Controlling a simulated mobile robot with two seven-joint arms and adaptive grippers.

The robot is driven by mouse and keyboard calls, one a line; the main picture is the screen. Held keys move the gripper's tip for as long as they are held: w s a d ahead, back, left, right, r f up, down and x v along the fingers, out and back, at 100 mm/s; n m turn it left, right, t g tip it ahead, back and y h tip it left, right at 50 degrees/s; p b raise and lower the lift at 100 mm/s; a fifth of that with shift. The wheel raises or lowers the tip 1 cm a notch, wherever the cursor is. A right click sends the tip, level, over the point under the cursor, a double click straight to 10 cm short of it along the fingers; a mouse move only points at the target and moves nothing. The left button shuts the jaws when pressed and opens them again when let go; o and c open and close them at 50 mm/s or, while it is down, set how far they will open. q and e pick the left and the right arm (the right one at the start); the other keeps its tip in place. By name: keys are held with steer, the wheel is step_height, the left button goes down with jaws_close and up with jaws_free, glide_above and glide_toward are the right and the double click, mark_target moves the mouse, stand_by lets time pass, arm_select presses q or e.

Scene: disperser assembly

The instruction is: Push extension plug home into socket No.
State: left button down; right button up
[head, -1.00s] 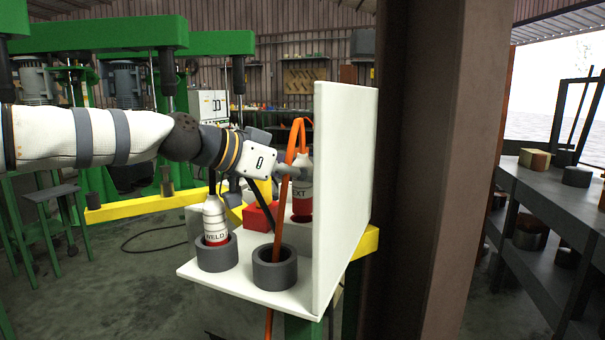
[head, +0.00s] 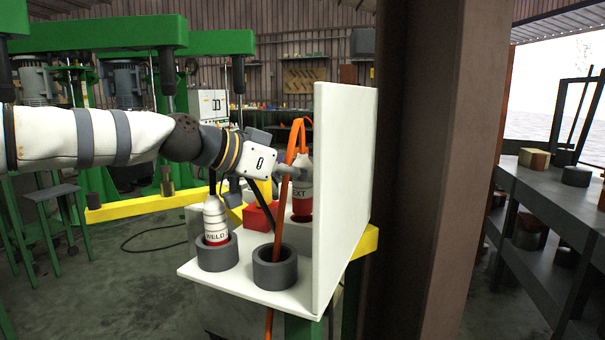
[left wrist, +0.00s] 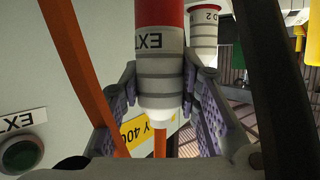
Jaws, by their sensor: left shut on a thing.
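The extension plug (head: 302,187), white with a red lower band and the letters EXT, stands upright near the white panel. In the left wrist view the plug (left wrist: 160,68) sits between the two finger pads, its red end at the top edge. My left gripper (head: 295,172) is shut on its upper body. An orange cable (head: 298,130) loops from the plug's top. The socket beneath it is largely hidden, so I cannot tell how deep the plug sits. My right gripper is not in view.
A WELD plug (head: 214,222) stands in a dark ring holder (head: 218,257). A second ring holder (head: 274,270) has the orange cable running across it. A red block (head: 258,217) lies behind. The upright white panel (head: 345,180) borders the shelf; a brown column stands right of it.

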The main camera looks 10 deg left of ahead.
mark_target(294, 193)
arm_select(q)
steer(key=shift+f+b, duration=0.35)
steer(key=shift+f, duration=1.65)
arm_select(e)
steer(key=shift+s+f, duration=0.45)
arm_select(q)
steer(key=c, duration=1.1)
jaws_free()
steer(key=v, duration=1.2)
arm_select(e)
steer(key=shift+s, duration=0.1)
